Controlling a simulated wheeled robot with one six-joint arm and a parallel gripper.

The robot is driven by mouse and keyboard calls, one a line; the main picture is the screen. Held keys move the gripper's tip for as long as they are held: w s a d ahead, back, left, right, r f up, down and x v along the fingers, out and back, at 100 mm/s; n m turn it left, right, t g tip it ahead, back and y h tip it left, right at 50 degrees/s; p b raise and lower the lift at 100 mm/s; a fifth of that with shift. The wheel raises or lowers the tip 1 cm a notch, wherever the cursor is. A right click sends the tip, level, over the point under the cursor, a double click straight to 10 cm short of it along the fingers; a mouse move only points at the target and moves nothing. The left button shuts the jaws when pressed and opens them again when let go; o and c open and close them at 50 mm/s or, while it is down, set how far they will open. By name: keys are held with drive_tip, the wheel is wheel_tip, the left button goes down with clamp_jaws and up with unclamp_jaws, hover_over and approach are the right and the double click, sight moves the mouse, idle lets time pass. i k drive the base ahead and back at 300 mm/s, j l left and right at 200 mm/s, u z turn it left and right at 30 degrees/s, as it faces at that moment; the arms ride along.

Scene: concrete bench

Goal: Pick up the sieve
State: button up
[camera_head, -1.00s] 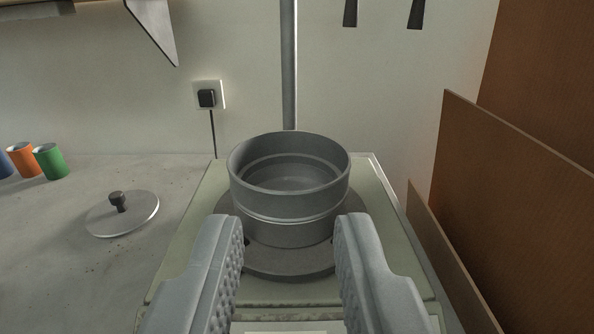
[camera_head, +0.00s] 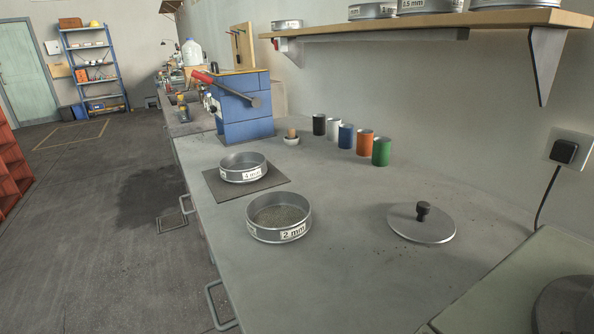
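Two loose sieves are on the bench. A metal sieve labelled 2 mm (camera_head: 268,235) stands upright near the bench's front edge, with grainy grey material inside. A metal sieve labelled 4 mm (camera_head: 240,177) stands upright just behind it on a dark square mat (camera_head: 272,182). More sieves stand on the wall shelf, including one labelled 2.5 mm (camera_head: 420,8), cut off by the top edge. My gripper does not show now, so I cannot see whether it holds anything.
A round lid with a black knob (camera_head: 421,225) lies right of the sieves. Several coloured cans (camera_head: 365,142) stand in a row behind. A blue box with a red lever (camera_head: 245,105) is farther back. The wall shelf (camera_head: 480,22) overhangs. A pale-topped machine (camera_head: 500,295) is at lower right.

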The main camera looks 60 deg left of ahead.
sight(248, 166)
drive_tip(key=u, duration=2)
